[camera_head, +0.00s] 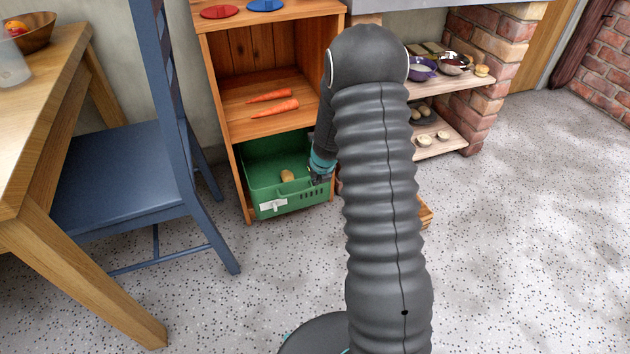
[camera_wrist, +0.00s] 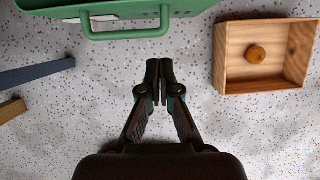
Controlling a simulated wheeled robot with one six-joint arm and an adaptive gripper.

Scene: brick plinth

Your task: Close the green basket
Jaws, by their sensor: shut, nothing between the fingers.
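The green basket (camera_head: 280,203) sits in the bottom compartment of the wooden shelf unit, pulled part of the way out at the front. A brown, potato-like item (camera_head: 287,175) lies inside it, and a white label is on its front. In the wrist view the basket's green handle (camera_wrist: 126,34) shows at the top left. My gripper (camera_head: 319,178) is at the basket's right front corner; in the wrist view its fingers (camera_wrist: 160,70) are shut and empty, below and right of the handle. The head view does not show clearly whether it touches the basket.
A wooden box (camera_wrist: 265,84) with a round brown item stands on the floor to the right. A blue chair (camera_head: 130,180) and a wooden table (camera_head: 40,120) stand left. Two carrots (camera_head: 275,107) lie on the shelf above. The speckled floor (camera_head: 530,220) at right is clear.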

